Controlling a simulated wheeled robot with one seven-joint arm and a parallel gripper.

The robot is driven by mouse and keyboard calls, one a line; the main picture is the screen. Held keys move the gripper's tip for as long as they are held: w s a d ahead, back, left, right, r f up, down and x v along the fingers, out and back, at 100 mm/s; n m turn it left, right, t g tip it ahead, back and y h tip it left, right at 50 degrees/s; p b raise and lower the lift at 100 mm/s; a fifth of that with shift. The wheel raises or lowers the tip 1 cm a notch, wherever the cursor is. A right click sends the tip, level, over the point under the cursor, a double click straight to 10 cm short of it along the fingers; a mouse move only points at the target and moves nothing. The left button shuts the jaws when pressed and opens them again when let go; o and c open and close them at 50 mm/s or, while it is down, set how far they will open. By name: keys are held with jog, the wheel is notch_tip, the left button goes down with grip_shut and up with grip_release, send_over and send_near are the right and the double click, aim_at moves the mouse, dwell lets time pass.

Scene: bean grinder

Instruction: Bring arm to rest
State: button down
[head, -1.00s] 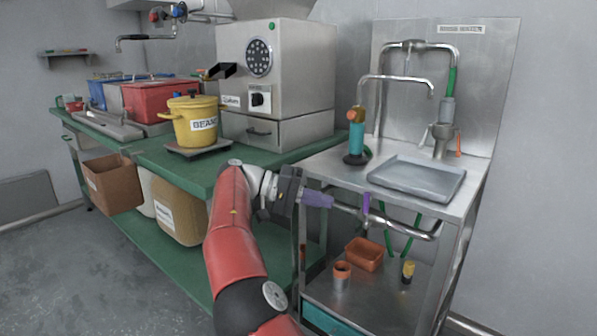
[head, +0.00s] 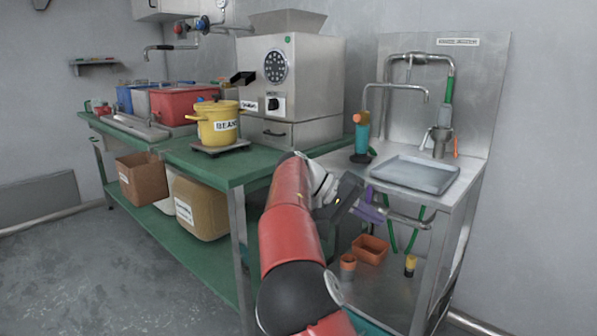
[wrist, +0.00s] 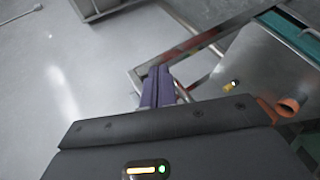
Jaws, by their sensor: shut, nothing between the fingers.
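My gripper (head: 373,210) is at the front of the steel sink stand, just below its top and near the front rail. Its purple fingers also show in the wrist view (wrist: 156,86), closed together with nothing between them. My red arm reaches up from the bottom of the head view and hides part of the bench's lower shelf and the stand's left side.
The steel stand holds a grey tray (head: 415,174) and a teal bottle (head: 362,135). An orange bin (head: 370,249) sits on its lower shelf. A yellow pot (head: 217,124) and a grinder (head: 291,80) stand on the green bench (head: 229,168). The floor at left is clear.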

jog(key=s+d+f+n+t+y, duration=0.15)
jog(key=s+d+f+y, duration=0.25)
jog(key=s+d+y, duration=0.6)
jog(key=s+a+f+t, duration=0.2)
jog(key=s+a, duration=0.1)
jog(key=s, duration=0.4)
jog(key=s+a+f+n+t+y, duration=0.1)
jog(key=s+a, duration=0.3)
jog(key=s, duration=0.4)
jog(key=s+a+f+t+y, duration=0.1)
jog(key=s+a+f+t, duration=0.1)
jog(key=s, duration=0.6)
jog(key=shift+a+f+t, duration=0.35)
jog(key=shift+a+t, duration=0.3)
jog(key=shift+a, duration=0.35)
jog(key=shift+n, duration=0.25)
